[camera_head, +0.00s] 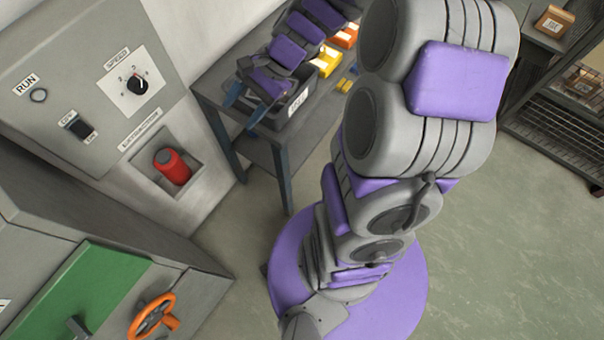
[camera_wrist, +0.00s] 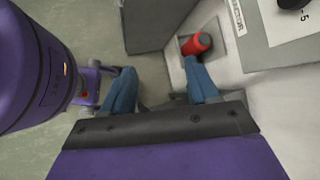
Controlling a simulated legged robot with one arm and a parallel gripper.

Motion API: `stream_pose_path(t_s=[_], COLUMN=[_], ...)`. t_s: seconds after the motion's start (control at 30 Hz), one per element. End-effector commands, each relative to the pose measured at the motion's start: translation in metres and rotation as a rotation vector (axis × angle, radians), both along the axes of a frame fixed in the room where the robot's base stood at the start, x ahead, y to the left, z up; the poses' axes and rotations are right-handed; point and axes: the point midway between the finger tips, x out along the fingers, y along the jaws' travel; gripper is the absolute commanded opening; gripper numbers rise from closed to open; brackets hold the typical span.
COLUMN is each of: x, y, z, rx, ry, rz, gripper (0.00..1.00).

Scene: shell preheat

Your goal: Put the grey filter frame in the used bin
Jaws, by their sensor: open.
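I cannot make out a grey filter frame in either view. A dark bin (camera_head: 275,123) with a white label stands on the grey table in the head view; the label is too small to read, and my arm partly covers the bin. My gripper (camera_head: 239,114) hangs at the bin's left side, over the table's left edge. In the wrist view my gripper (camera_wrist: 159,68) shows two blue fingers spread apart with nothing held between them.
A wall panel (camera_head: 60,60) with switches and a speed knob stands left. The table (camera_head: 257,152) also carries a yellow box (camera_head: 326,62) and an orange box (camera_head: 345,36). An orange handwheel (camera_head: 152,316) is at lower left.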

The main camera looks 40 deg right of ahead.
Motion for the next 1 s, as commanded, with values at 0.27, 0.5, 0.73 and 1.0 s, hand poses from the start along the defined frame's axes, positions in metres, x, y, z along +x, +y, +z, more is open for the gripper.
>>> stream_pose_path(t_s=[0.27,0.5,0.73,1.0], x=[-0.096,-0.172,-0.213,-0.222], y=[0.036,0.031,0.012,0.003], z=[0.023,0.032,0.037,0.038], rx=[-0.25,-0.459,-0.595,-0.625], ry=[-0.116,-0.188,-0.221,-0.228], rz=[0.51,0.898,1.126,1.178], gripper=[0.59,0.59,0.59,0.59])
